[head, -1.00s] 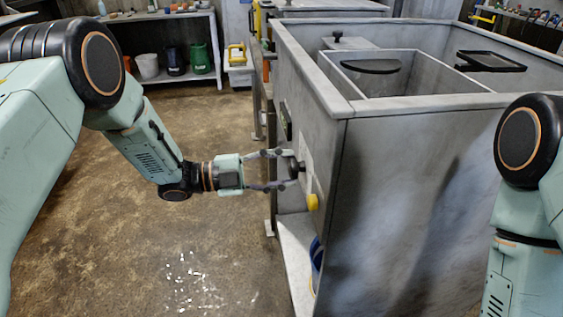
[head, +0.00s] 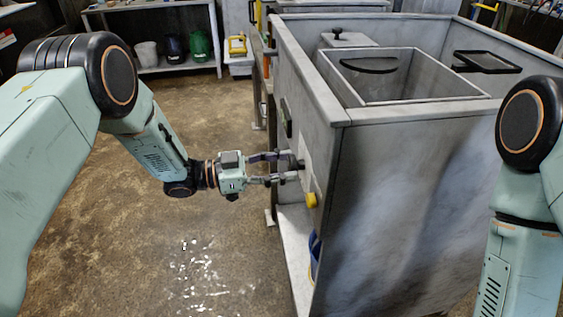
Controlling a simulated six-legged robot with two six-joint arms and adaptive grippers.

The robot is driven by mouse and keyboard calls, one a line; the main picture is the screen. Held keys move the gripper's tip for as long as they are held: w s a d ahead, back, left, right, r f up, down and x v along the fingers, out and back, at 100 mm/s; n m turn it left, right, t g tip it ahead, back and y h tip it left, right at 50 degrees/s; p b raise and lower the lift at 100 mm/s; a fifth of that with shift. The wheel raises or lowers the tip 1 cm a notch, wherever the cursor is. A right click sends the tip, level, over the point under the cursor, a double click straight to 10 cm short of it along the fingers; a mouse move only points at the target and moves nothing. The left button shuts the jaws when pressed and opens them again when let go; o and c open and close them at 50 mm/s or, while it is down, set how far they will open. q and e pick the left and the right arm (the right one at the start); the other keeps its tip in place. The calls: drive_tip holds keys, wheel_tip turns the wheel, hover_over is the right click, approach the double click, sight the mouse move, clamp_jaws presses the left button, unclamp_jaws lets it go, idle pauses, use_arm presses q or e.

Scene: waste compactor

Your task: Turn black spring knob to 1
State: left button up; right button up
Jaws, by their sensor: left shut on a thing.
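The black spring knob (head: 299,165) sits on a light plate on the left side wall of the grey metal compactor (head: 400,190). My left gripper (head: 292,166) reaches it from the left, with one finger above and one below, and is shut on the knob. The fingers cover part of the knob, and its mark and the numbers on the plate are too small to read. My right arm shows at the right edge; its gripper is out of the picture.
A yellow knob (head: 311,200) sticks out just below the black one. A dark panel (head: 287,120) is on the same wall above. A blue container (head: 315,255) stands on the low shelf beneath. The floor (head: 120,240) to the left is clear.

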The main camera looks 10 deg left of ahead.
use_arm(q)
drive_tip(key=n+p, duration=0.1)
drive_tip(key=n, duration=0.3)
drive_tip(key=shift+n, duration=0.3)
drive_tip(key=n, duration=0.3)
drive_tip(key=shift+n, duration=0.3)
drive_tip(key=n, duration=0.3)
drive_tip(key=shift+w+n+p, duration=0.1)
drive_tip(key=shift+n+p, duration=0.2)
drive_tip(key=shift+p, duration=0.05)
drive_tip(key=shift+n, duration=1.9)
drive_tip(key=o, duration=1.1)
drive_tip(key=shift+o, duration=0.2)
drive_tip(key=v, duration=1.2)
